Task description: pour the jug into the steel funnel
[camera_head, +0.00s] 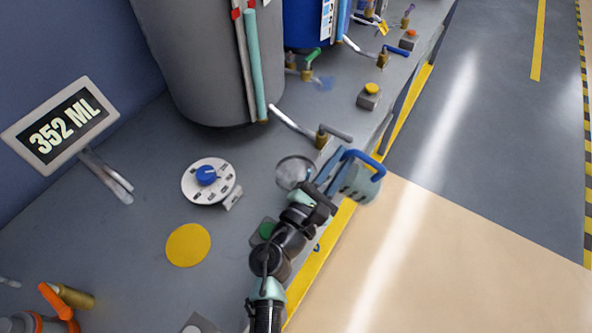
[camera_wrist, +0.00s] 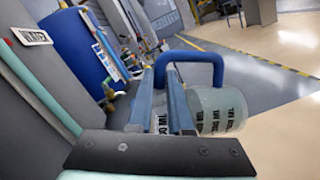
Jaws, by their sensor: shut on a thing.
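The jug (camera_head: 358,186) is pale and translucent with a blue handle. My gripper (camera_head: 337,170) is shut on its handle and holds it out by the bench's yellow-striped edge. In the wrist view the jug (camera_wrist: 218,110) shows right of the fingers of my gripper (camera_wrist: 163,85), with dark lettering on its side. I cannot tell its exact tilt or how much liquid is in it. The steel funnel (camera_head: 294,171) shows as a round grey shape just left of my gripper, partly hidden by it. No stream of liquid is visible.
A display (camera_head: 62,125) reads 352 ML. A white dial with a blue knob (camera_head: 206,176), a yellow disc (camera_head: 188,245) and a green button (camera_head: 267,229) are on the bench. A grey tank (camera_head: 200,60) and a blue tank (camera_head: 304,25) stand behind. Brass valves line the edge.

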